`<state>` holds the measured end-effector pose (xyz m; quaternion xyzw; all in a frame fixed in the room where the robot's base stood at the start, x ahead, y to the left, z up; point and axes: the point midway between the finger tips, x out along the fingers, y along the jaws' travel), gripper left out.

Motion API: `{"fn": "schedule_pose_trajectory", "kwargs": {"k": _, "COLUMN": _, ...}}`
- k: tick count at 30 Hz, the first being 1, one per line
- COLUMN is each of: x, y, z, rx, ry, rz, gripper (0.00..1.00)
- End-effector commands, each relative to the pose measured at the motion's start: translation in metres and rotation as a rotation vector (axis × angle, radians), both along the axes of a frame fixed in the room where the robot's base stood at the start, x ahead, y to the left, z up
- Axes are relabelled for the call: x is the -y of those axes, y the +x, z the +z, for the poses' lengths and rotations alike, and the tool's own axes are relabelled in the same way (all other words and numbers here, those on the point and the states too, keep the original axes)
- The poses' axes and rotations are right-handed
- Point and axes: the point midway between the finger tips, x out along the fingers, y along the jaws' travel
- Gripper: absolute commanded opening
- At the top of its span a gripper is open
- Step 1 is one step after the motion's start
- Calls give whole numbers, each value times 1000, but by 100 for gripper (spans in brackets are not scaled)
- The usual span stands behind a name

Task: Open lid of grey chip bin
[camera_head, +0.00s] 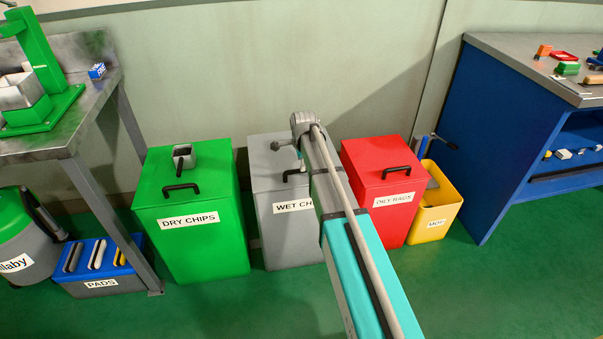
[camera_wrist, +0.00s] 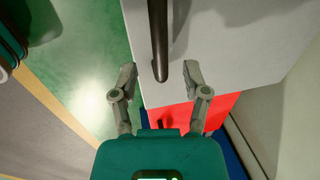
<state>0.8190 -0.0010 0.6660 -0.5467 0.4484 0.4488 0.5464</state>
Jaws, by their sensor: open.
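The grey chip bin (camera_head: 278,228) stands between the green and red bins, its label reading "WET CH" before my arm covers the rest. Its grey lid (camera_head: 266,160) is shut and has a black handle (camera_head: 292,174), partly hidden by my arm. In the wrist view, the lid (camera_wrist: 225,50) fills the upper part and the dark handle (camera_wrist: 158,35) runs down from the top edge. My gripper (camera_wrist: 160,70) is open, with the handle's near end between its fingertips and space on both sides. Whether it has reached the handle's height is unclear.
A green "DRY CHIPS" bin (camera_head: 190,245) with a metal part (camera_head: 184,156) on its lid stands close left. A red "OILY RAGS" bin (camera_head: 385,160) and a yellow mop bucket (camera_head: 440,195) stand right. The wall is behind; green floor (camera_head: 500,290) is open in front.

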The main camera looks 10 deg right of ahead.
Motion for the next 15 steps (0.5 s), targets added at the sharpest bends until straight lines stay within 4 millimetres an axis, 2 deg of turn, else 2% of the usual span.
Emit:
{"fn": "schedule_pose_trajectory", "kwargs": {"k": 1, "x": 0, "y": 1, "z": -8, "rx": 0, "ry": 0, "rz": 0, "gripper": 59}}
{"fn": "schedule_pose_trajectory", "kwargs": {"k": 6, "x": 0, "y": 4, "z": -20, "rx": 0, "ry": 0, "rz": 0, "gripper": 59}}
{"fn": "schedule_pose_trajectory", "kwargs": {"k": 15, "x": 0, "y": 7, "z": -35, "rx": 0, "ry": 0, "rz": 0, "gripper": 59}}
